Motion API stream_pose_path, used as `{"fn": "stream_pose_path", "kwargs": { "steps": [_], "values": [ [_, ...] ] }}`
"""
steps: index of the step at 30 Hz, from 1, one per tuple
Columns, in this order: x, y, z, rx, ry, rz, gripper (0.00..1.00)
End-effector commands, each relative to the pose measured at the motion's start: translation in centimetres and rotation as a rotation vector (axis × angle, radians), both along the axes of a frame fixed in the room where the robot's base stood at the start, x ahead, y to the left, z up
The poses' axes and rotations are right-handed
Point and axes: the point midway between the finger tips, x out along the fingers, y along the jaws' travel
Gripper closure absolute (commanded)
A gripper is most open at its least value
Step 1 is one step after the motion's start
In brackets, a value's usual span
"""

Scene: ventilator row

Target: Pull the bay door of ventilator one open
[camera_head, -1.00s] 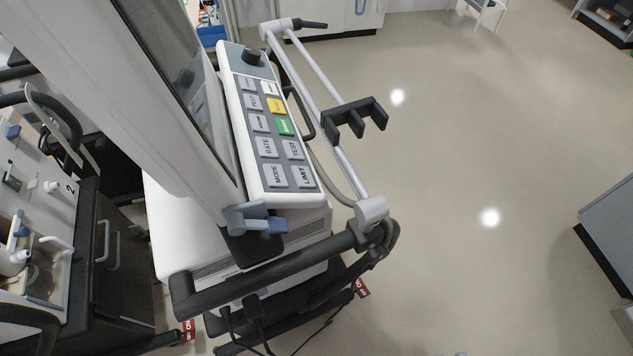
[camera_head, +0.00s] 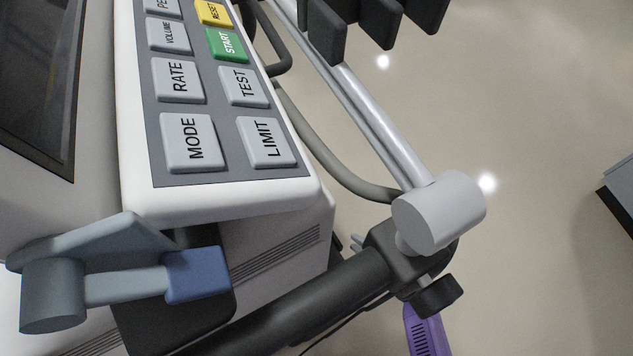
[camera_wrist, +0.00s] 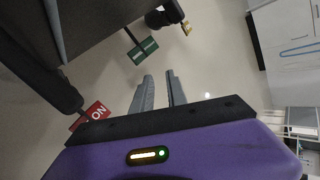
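A ventilator fills the left of the head view, with its button panel (camera_head: 225,110) close up. No number shows on it, so I cannot tell which ventilator it is. No bay door or door handle can be made out in either current view. My gripper shows in the wrist view with two grey fingers (camera_wrist: 159,75) apart and nothing between them. Its purple body also shows at the bottom of the head view, beyond the dark rail. In the wrist view, a dark body (camera_wrist: 100,28) lies up and left of the fingers, not touching them.
In the wrist view a red ON tab (camera_wrist: 92,114) and green tab (camera_wrist: 143,51) sit low over the floor. Open floor (camera_head: 540,90) lies right.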

Motion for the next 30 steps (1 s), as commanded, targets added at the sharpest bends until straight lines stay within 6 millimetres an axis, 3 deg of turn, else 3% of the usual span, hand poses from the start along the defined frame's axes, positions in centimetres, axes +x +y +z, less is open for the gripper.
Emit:
{"fn": "stream_pose_path", "kwargs": {
  "steps": [1, 5, 12, 16, 21, 30],
  "values": [
    [2.7, 1.3, -1.9, 0.082, 0.033, -0.02, 0.82],
    [7.9, 4.6, -3.0, 0.299, 0.141, -0.069, 0.82],
    [16.0, 10.9, -0.9, 0.665, 0.342, -0.114, 0.82],
    [18.5, 13.2, 1.2, 0.795, 0.424, -0.117, 0.82],
    [19.8, 14.6, 2.8, 0.877, 0.48, -0.117, 0.82],
    [21.2, 17.2, 1.6, 0.887, 0.489, -0.113, 0.82]
  ]
}}
